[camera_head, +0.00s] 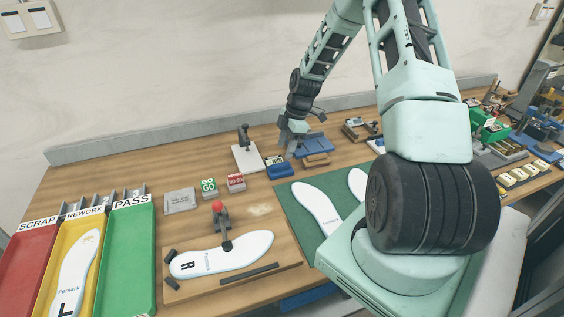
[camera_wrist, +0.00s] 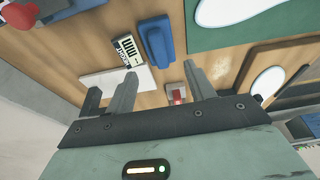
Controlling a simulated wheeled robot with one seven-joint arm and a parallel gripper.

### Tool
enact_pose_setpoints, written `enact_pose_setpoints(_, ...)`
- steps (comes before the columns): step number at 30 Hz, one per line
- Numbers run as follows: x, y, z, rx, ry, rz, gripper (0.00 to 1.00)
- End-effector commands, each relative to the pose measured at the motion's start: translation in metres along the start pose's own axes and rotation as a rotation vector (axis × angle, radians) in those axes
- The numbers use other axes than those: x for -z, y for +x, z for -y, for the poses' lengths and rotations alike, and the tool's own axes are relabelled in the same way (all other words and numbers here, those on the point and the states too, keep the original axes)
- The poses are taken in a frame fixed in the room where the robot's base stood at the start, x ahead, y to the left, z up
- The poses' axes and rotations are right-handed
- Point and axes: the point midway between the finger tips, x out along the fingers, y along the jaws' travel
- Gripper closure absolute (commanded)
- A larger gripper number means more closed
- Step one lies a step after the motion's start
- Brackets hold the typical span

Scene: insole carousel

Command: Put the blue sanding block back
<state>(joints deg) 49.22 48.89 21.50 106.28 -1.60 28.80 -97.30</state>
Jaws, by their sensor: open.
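The blue sanding block (camera_head: 280,171) lies on the wooden table beside a small labelled gauge (camera_head: 275,160), left of the green mat's back corner. In the wrist view the blue block (camera_wrist: 157,42) lies beyond my fingertips, with the gauge (camera_wrist: 126,48) on its left. My gripper (camera_head: 291,153) hangs over the table behind the block. Its fingers (camera_wrist: 155,82) are apart in the wrist view, with nothing held between them. A blue tray-like piece (camera_head: 312,144) stands to the block's right, partly hidden by my gripper, with a tan block (camera_head: 317,160) in front.
A white plate with a dark clamp (camera_head: 248,158) stands left of the block. The green mat (camera_head: 294,212) holds white insoles. A clamping fixture (camera_head: 222,240) and coloured trays (camera_head: 127,255) occupy the front left.

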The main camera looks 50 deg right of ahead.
Motion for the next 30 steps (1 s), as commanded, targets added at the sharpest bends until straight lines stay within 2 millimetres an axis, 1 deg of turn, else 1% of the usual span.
enact_pose_setpoints(1,-0.001,-0.008,-0.001,-0.004,0.001,0.001,0.46)
enact_pose_setpoints(4,-0.001,-0.023,-0.001,-0.004,0.001,0.001,0.46)
enact_pose_setpoints(8,0.0,-0.035,0.0,-0.001,0.001,0.001,0.46)
enact_pose_setpoints(10,0.006,-0.039,0.001,0.003,0.0,0.002,0.46)
enact_pose_setpoints(11,0.012,-0.04,0.003,0.006,0.0,0.003,0.46)
enact_pose_setpoints(13,0.037,-0.044,0.009,0.017,0.007,0.011,0.46)
enact_pose_setpoints(14,0.052,-0.046,0.014,0.023,0.012,0.017,0.46)
enact_pose_setpoints(15,0.076,-0.048,0.023,0.032,0.02,0.026,0.46)
enact_pose_setpoints(16,0.095,-0.05,0.031,0.04,0.03,0.035,0.46)
enact_pose_setpoints(17,0.116,-0.052,0.042,0.047,0.04,0.044,0.46)
enact_pose_setpoints(18,0.143,-0.055,0.058,0.056,0.057,0.059,0.46)
enact_pose_setpoints(20,0.181,-0.06,0.086,0.065,0.086,0.081,0.46)
enact_pose_setpoints(21,0.204,-0.063,0.107,0.069,0.106,0.096,0.46)
enact_pose_setpoints(23,0.233,-0.067,0.141,0.072,0.137,0.119,0.46)
enact_pose_setpoints(24,0.25,-0.07,0.164,0.072,0.159,0.134,0.46)
enact_pose_setpoints(26,0.27,-0.075,0.2,0.068,0.192,0.155,0.46)
enact_pose_setpoints(27,0.281,-0.079,0.225,0.063,0.214,0.168,0.46)
enact_pose_setpoints(29,0.293,-0.084,0.262,0.053,0.249,0.185,0.46)
enact_pose_setpoints(30,0.297,-0.088,0.286,0.046,0.272,0.195,0.46)
